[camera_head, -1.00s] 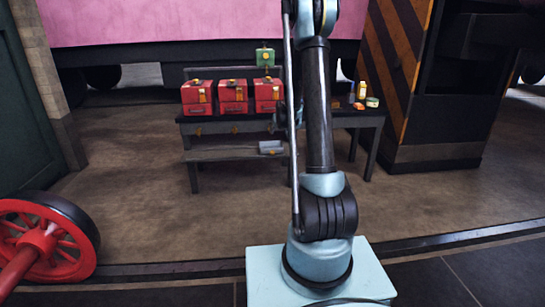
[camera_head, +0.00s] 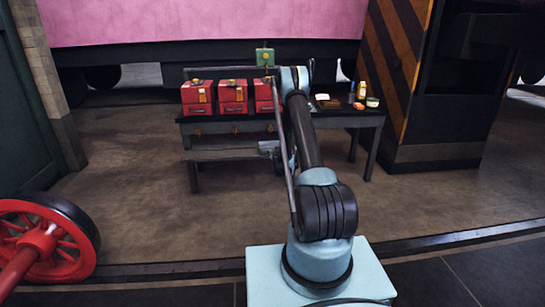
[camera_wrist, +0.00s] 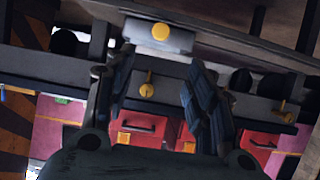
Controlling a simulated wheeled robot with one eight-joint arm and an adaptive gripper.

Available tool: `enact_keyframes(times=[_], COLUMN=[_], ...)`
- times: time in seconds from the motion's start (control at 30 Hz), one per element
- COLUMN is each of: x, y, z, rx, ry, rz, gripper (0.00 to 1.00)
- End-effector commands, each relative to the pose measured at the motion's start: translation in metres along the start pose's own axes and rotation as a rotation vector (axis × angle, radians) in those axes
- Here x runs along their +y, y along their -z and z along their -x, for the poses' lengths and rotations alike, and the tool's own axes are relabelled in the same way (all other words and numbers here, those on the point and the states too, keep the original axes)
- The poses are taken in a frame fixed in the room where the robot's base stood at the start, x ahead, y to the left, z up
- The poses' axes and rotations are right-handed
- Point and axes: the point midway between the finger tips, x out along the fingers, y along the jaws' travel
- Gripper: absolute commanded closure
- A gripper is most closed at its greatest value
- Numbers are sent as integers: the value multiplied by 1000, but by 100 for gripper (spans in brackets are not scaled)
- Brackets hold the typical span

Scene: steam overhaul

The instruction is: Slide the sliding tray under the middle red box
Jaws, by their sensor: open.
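The sliding tray (camera_head: 268,147) is a small light-grey block at the right part of the low rail under the bench. In the wrist view the tray (camera_wrist: 158,36) shows a round yellow knob on its face. The middle red box (camera_head: 233,91) stands on the bench between two other red boxes, left of the tray. My gripper (camera_wrist: 160,62) is open, with its dark fingers spread and nothing between them. The tray's knob lies just beyond the fingertips; I cannot tell whether they touch. In the head view my arm mostly hides the gripper.
The left red box (camera_head: 197,97) and the partly hidden right red box (camera_head: 263,92) share the bench top (camera_head: 350,113). A green box (camera_head: 265,57) stands behind. Small bottles and tins sit at the bench's right. A red wheel (camera_head: 42,240) is at left. Floor before the bench is clear.

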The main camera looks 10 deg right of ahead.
Motion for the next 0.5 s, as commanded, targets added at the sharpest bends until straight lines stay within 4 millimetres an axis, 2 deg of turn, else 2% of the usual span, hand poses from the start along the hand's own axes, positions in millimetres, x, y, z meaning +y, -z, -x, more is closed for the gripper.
enact_keyframes(times=[0.1,0.27,0.5], x=[0,0,0], y=[-9,-11,-10], z=[-5,-15,-51], rx=[11,15,14], ry=[0,0,0], rz=[0,0,0], gripper=[50,50,50])
